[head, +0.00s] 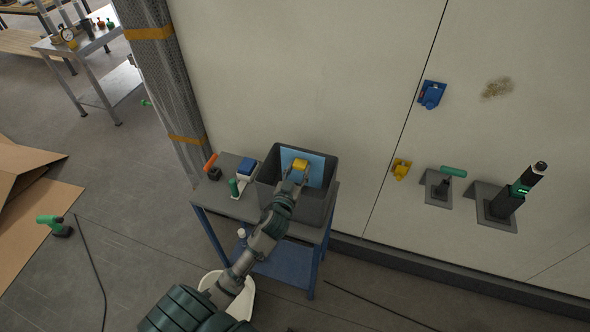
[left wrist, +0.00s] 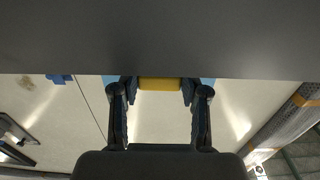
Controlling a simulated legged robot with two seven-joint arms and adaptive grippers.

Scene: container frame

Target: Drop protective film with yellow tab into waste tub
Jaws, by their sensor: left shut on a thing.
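The protective film is a light blue sheet (head: 317,168) with a yellow tab (head: 300,164). My left gripper (head: 296,174) is shut on the yellow tab. In the head view the film appears within the opening of the dark grey waste tub (head: 318,207); its exact height there is unclear. In the left wrist view, the yellow tab (left wrist: 160,84) sits between the fingertips of the left gripper (left wrist: 160,92), with blue film edges on both sides. A dark grey surface hides the rest of the film there. My right gripper is out of view.
The tub stands on a blue-framed trolley (head: 219,200), beside an orange-handled tool (head: 211,162), a blue-and-white box (head: 245,167) and a green-handled tool (head: 234,187). A pale wall (head: 330,80) rises behind. Wall holders with tools are at right.

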